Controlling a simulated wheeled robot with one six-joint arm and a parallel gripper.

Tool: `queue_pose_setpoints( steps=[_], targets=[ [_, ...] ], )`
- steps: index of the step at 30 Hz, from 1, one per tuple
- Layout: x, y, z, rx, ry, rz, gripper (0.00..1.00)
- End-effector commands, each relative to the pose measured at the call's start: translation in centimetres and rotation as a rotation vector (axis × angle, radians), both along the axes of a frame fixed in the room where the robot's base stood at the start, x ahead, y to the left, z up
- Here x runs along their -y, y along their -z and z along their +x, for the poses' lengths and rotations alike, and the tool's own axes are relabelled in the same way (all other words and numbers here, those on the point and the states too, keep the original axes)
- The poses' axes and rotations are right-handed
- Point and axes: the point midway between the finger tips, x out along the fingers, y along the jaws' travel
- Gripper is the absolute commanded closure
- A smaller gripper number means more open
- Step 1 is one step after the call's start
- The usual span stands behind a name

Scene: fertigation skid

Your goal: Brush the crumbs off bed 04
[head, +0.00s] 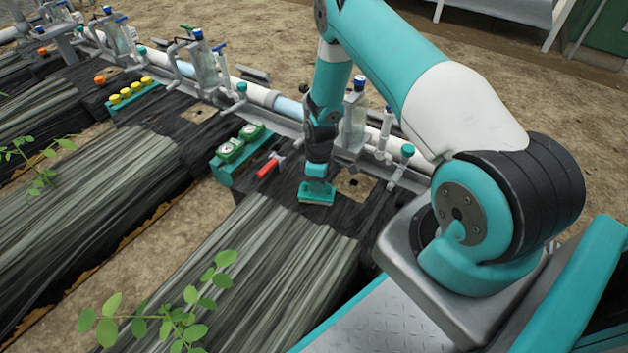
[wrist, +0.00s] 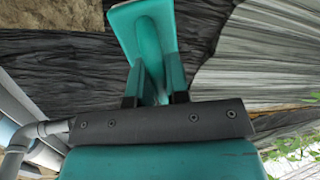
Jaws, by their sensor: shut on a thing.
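My gripper (head: 318,178) is shut on a teal brush (head: 316,193) and holds it low over the dark end of the nearest bed (head: 300,250). The brush head is at the bed's surface; I cannot tell whether it touches. In the wrist view the brush (wrist: 148,40) sticks out between the two dark fingers (wrist: 155,100), over black and grey-streaked sheeting. No bed number is readable, so I cannot tell which bed is 04. I cannot make out any crumbs.
A red-handled valve (head: 268,168) and a teal block with two green dials (head: 240,142) stand just left of my gripper. Pipes with capped fittings (head: 358,110) run behind. A brown plate with a hole (head: 353,185) is at right. A leafy plant (head: 170,318) grows at the front.

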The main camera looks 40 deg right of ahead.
Motion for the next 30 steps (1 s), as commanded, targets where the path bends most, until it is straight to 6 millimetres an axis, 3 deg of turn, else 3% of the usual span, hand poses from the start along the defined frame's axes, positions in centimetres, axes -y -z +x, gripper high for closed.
queue_pose_setpoints(
  steps=[8, 24, 30],
  targets=[
    [0.0, -0.6, 0.0, 0.001, 0.000, 0.001, 1.00],
    [0.0, -6.1, 0.1, 0.001, 0.000, 0.001, 1.00],
    [0.0, -6.0, 0.1, 0.001, 0.000, 0.001, 1.00]
  ],
)
